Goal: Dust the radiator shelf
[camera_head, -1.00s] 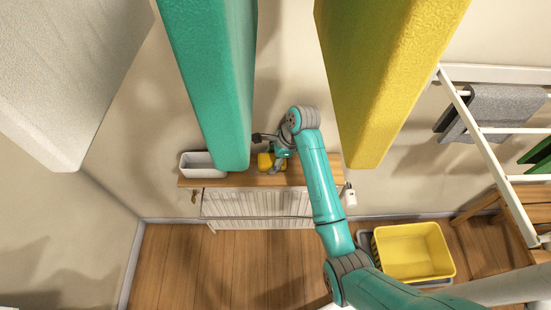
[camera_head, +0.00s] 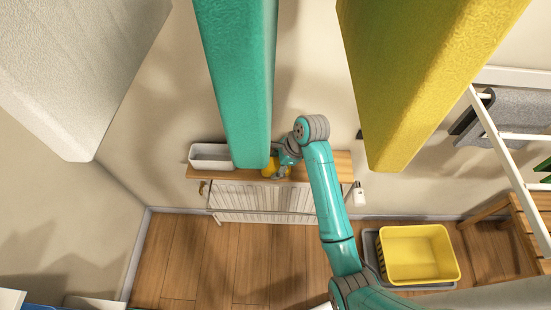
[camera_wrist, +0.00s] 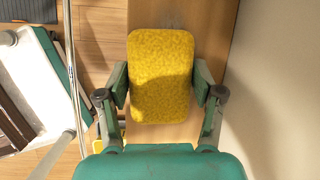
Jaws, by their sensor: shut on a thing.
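The radiator shelf (camera_head: 335,164) is a wooden board over a white ribbed radiator (camera_head: 262,202) against the wall. My gripper (camera_wrist: 160,78) is shut on a yellow sponge-like pad (camera_wrist: 160,55), with one finger at each side of it. In the head view, the yellow pad (camera_head: 269,168) is at the middle of the shelf, partly hidden by a hanging teal panel. My gripper (camera_head: 279,165) is small there. I cannot tell whether the pad touches the board.
A white tray (camera_head: 210,163) sits on the shelf's left end. Large teal (camera_head: 240,80), yellow (camera_head: 400,90) and white (camera_head: 80,60) panels hang in front. A yellow bin (camera_head: 420,255) stands on the floor at right, near a drying rack (camera_head: 500,140).

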